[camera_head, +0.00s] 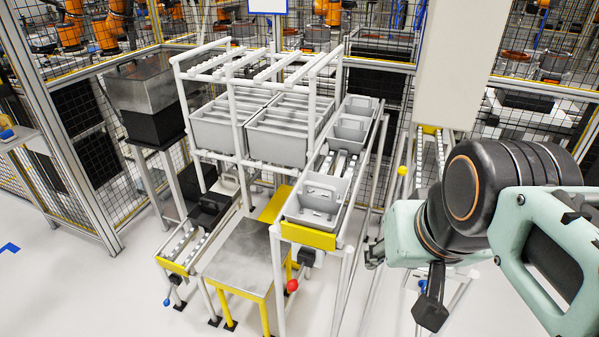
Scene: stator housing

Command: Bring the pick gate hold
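I cannot tell for sure which part is the pick gate hold. A white-framed rack (236,110) stands in the middle with a yellow plate (308,236) at the front of its right lane. A red knob (292,285) hangs below that plate. A yellow knob (402,170) shows on a post to the right. A blue-tipped lever (168,301) is at the low left lane. My arm, mint green and black, fills the right side. My gripper seems to be at its left end (374,253), small and dark, right of the rack and apart from the red knob. Its fingers are unclear.
Grey bins (318,198) sit in the rack's lanes. A metal-topped yellow stand (240,257) stands in front. A dark and grey box (150,95) rests on a stand at left. Mesh fences (85,150) close the back. The floor at lower left is clear.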

